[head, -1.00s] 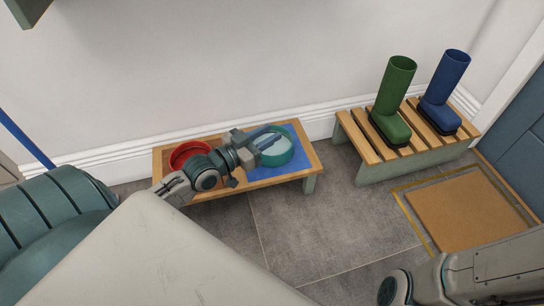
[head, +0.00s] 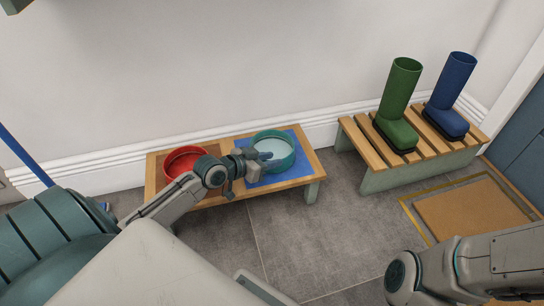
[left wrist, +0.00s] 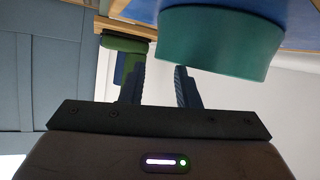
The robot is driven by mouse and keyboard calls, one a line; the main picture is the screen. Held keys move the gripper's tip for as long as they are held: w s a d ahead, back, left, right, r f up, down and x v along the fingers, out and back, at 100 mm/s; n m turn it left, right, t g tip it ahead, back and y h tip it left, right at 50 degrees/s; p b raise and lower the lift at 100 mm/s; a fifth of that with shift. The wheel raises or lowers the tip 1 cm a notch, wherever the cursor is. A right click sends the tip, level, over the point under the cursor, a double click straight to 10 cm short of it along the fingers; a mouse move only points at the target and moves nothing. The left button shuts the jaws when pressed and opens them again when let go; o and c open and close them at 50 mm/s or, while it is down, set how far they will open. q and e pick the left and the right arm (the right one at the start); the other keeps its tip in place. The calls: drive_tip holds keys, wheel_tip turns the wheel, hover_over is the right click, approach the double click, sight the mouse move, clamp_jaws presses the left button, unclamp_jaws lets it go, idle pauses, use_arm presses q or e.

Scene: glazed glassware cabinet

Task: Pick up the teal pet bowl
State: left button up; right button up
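The teal pet bowl (head: 289,163) sits upright on a blue mat (head: 305,170) at the right part of a low wooden stand; its inside is pale. My left gripper (head: 266,157) is at the bowl's left front side in the head view and covers part of its rim. In the left wrist view its two fingers (left wrist: 160,75) stand apart with an empty gap, and the bowl's wall (left wrist: 222,42) is beyond them, mostly to the right. I cannot tell whether a finger touches the bowl. My right gripper is out of view.
A red bowl (head: 180,161) stands at the left of the wooden stand (head: 228,146), close to my left wrist. A slatted bench (head: 374,146) at right holds a green boot (head: 399,100) and a blue boot (head: 450,93). A wall is behind; the tiled floor (head: 320,230) in front is clear.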

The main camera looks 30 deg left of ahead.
use_arm(q)
drive_tip(key=b+x, duration=0.1)
drive_tip(key=x, duration=0.2)
drive_tip(key=shift+s+a+f, duration=0.1)
drive_tip(key=shift+w+d+b, duration=0.2)
drive_tip(key=shift+w+b, duration=0.15)
drive_tip(key=shift+w, duration=0.05)
clamp_jaws()
